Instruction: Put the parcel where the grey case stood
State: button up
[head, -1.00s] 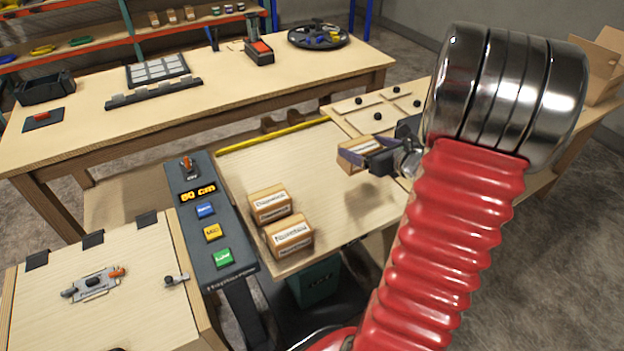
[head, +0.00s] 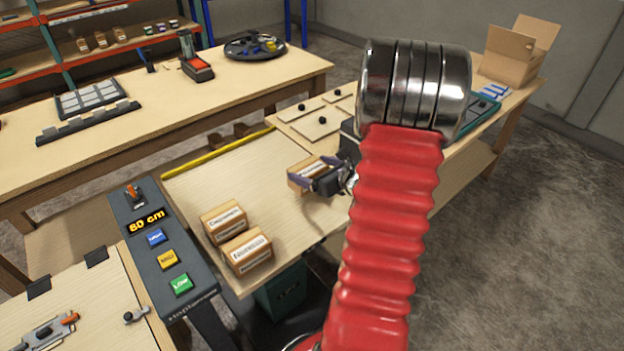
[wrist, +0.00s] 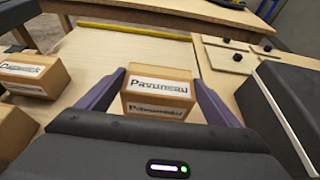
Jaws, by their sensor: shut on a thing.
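My gripper (head: 322,177) is shut on a small brown cardboard parcel (head: 304,172) with a white label. The parcel sits between the two purple fingers, also in the wrist view (wrist: 158,92), and appears to hang a little above the pale wooden lift table (head: 215,172). Two similar labelled parcels, one behind (head: 224,221) and one in front (head: 247,250), stand at that table's left front. A dark grey block with a pale edge (wrist: 285,105) is at the right in the wrist view; I cannot tell whether it is the grey case.
A console (head: 160,240) reading 80 cm, with blue, yellow and green buttons, stands left of the lift table. A panel with black knobs (head: 322,124) is behind right. An open carton (head: 520,55) stands far right. My red arm hides part of the right side.

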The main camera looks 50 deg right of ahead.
jog(key=shift+f, duration=1.9)
jog(key=shift+f, duration=0.1)
jog(key=o, duration=1.2)
jog(key=shift+c, duration=0.2)
jog(key=shift+s, duration=0.2)
jog(key=v, duration=1.1)
jog(key=shift+s+r, duration=0.25)
jog(key=shift+r, duration=0.05)
jog(key=shift+a, duration=0.15)
